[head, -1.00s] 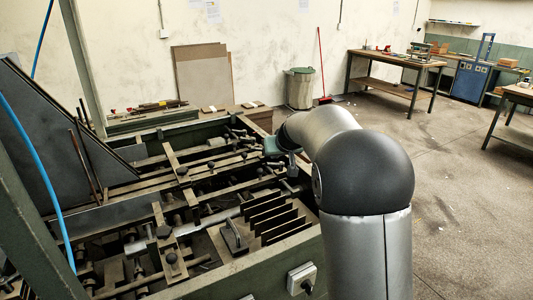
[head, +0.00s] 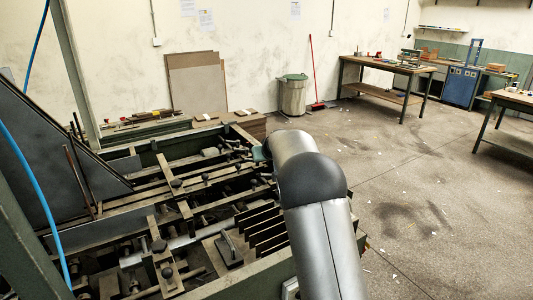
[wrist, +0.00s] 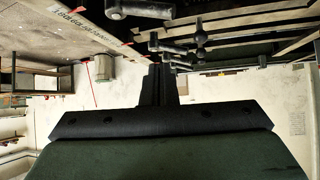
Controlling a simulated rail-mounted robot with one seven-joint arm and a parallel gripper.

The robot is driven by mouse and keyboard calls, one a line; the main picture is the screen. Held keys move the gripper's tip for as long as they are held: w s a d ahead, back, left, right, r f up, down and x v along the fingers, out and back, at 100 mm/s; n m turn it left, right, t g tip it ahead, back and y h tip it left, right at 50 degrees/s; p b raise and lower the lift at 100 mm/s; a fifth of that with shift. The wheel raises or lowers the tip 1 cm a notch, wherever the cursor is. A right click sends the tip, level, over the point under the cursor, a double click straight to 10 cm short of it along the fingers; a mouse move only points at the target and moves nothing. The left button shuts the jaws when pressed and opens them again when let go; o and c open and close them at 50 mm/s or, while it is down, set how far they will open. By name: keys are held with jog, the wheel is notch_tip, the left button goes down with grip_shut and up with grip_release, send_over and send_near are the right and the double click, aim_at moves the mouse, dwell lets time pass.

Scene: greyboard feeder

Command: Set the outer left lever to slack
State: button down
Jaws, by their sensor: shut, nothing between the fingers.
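The levers are dark bars with rounded ends on the feeder (head: 215,268). In the wrist view a thick lever (wrist: 140,9) shows at the top. A lever with a round knob (wrist: 200,38) is right of my fingers, and a short lever (wrist: 168,47) is just beyond their tips. I cannot tell which is the outer left lever, or whether the fingers touch one. My gripper (wrist: 160,72) is shut and empty, with its fingers together. In the head view its green body (head: 260,154) is at the feeder's far right side, its fingers hidden.
A row of upright dark plates (head: 262,228) stands on the feeder near my arm. Greyboard sheets (head: 195,85) lean on the wall behind. A bin (head: 292,97) and a workbench (head: 385,72) stand farther back.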

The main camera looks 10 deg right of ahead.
notch_tip(320, 180, down, 4)
jog(key=shift+w+r+p, duration=0.1)
jog(key=shift+w+p, duration=0.05)
jog(key=shift+p, duration=0.3)
jog(key=shift+s+f, duration=0.35)
jog(key=shift+s, duration=0.05)
jog(key=shift+b, duration=0.3)
